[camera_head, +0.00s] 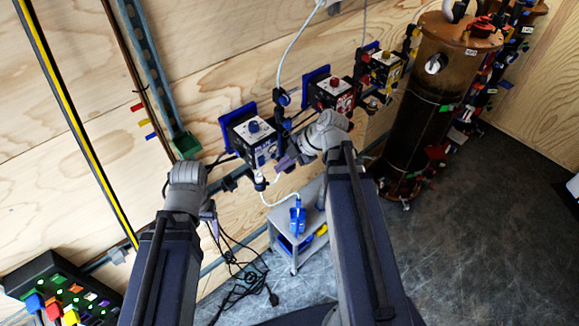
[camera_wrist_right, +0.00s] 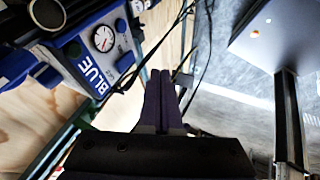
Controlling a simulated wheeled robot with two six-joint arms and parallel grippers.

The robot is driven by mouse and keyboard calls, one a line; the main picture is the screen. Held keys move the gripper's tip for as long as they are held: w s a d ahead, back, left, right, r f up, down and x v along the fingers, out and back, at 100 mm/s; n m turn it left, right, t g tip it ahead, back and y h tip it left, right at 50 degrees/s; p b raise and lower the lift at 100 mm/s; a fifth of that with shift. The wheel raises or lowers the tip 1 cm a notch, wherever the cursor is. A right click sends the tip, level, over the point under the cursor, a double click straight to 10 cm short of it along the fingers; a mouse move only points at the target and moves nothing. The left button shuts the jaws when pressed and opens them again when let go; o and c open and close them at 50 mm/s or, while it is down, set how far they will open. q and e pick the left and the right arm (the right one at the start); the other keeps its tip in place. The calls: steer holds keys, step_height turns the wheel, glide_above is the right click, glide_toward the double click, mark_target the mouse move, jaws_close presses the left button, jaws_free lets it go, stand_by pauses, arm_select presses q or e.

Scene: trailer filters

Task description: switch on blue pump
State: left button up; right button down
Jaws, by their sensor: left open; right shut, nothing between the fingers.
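The blue pump (camera_head: 262,149) is a box with a blue back plate on the plywood wall, with a blue knob (camera_head: 253,126) on top. In the right wrist view the pump (camera_wrist_right: 112,62) is at the upper left, with "BLUE" lettering, a round gauge (camera_wrist_right: 103,38) and a dark round knob (camera_wrist_right: 47,14). My right gripper (camera_head: 284,163) is just right of the pump in the head view. Its purple fingers (camera_wrist_right: 163,88) are shut and empty, apart from the gauge and knob. My left gripper (camera_head: 208,211) is open, left of and below the pump, mostly hidden by its wrist.
A red pump (camera_head: 333,93) and a yellow pump (camera_head: 383,68) hang further right. A tall brown tank (camera_head: 425,105) stands beyond them. A grey cart (camera_head: 312,222) is below. Loose black cables (camera_head: 243,268) hang between my arms. A button panel (camera_head: 65,290) is at lower left.

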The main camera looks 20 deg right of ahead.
mark_target(261, 161)
arm_select(q)
steer(key=shift+f+b, duration=0.7)
steer(key=shift+f, duration=0.5)
arm_select(e)
steer(key=shift+w+a+f, duration=0.4)
steer(key=shift+w, duration=0.35)
steer(key=shift+w+a+f, duration=0.35)
steer(key=shift+w+a, duration=0.1)
steer(key=shift+w, duration=0.3)
steer(key=shift+w+a+f, duration=0.4)
steer(key=shift+w, duration=0.35)
steer(key=shift+w+a+f, duration=0.1)
steer(key=shift+w+f, duration=0.1)
steer(key=shift+w, duration=0.05)
arm_select(q)
steer(key=shift+f, duration=0.15)
arm_select(e)
steer(key=shift+r, duration=0.15)
